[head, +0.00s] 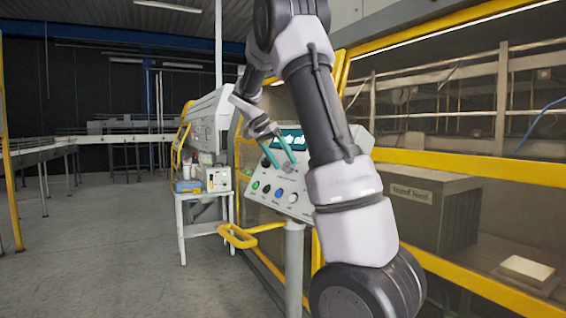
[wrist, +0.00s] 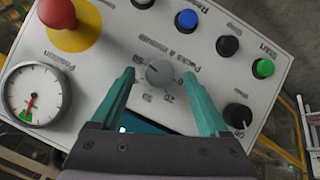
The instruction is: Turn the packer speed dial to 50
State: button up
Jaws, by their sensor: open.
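The speed dial is a grey round knob (wrist: 160,72) on the light control panel (wrist: 130,40), with numbers around it, upside down in the wrist view. Its pointer setting is too small to read surely. My gripper (wrist: 158,74) is open, with one teal finger on each side of the knob and gaps between. I cannot tell how far the fingertips are from the panel. In the head view my gripper (head: 282,150) is at the panel's face (head: 275,182), and the knob (head: 288,167) shows small near the fingertips. A dark display (wrist: 145,124) is partly hidden behind the gripper.
Around the knob are a red emergency button (wrist: 73,20), a gauge (wrist: 36,95), a black knob (wrist: 237,116), a green button (wrist: 263,68), a black button (wrist: 228,46) and a blue button (wrist: 187,20). Yellow guard rails (head: 480,168) stand right. The floor (head: 100,240) at left is open.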

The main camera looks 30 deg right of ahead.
jog(key=v, duration=1)
jog(key=s+a+f+n+t+y, duration=0.2)
jog(key=s+a, duration=0.1)
jog(key=s, duration=0.6)
jog(key=s+a+f+n+t+y, duration=0.3)
jog(key=s, duration=0.6)
jog(key=s+a+f+n+t+y, duration=0.2)
jog(key=s+a+y, duration=0.1)
jog(key=s, duration=0.6)
jog(key=shift+s+a+f+n+t, duration=0.2)
jog(key=shift+s+a+n+t, duration=0.2)
jog(key=shift+a, duration=0.2)
jog(key=shift+w+y, duration=0.1)
jog(key=shift+y, duration=0.2)
